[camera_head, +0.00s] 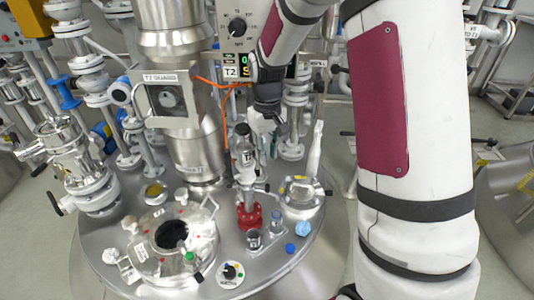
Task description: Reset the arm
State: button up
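My arm comes in from the right side, large and white with maroon panels, and bends over the top of the picture. It comes down to my gripper (258,140) above the middle of the steel reactor lid (230,262). My gripper is small and partly hidden by the wrist and nearby fittings. I cannot tell whether its fingers are open or shut, or whether they touch the slim dark and clear fitting (243,150) beside them. That fitting stands upright above a red valve base (249,216).
An open round manhole (203,240) is at the lid's front left. A steel column (198,150) labelled T2 and a control panel (237,27) stand close to the gripper. A round sight port (300,193), small glass vessels (277,222) and a knob (230,272) crowd the lid.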

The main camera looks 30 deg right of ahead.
jog(key=s+a+r, duration=0.3)
jog(key=s+r, duration=1)
jog(key=s, duration=0.1)
jog(key=s+a+r+m, duration=0.1)
jog(key=s, duration=0.9)
jog(key=s+a+r, duration=0.2)
jog(key=s, duration=0.8)
notch_tip(320, 180, up, 21)
jog(key=t+p, duration=0.4)
jog(key=p, duration=1.5)
jog(key=shift+s+a+f, duration=0.15)
jog(key=shift+s, duration=0.1)
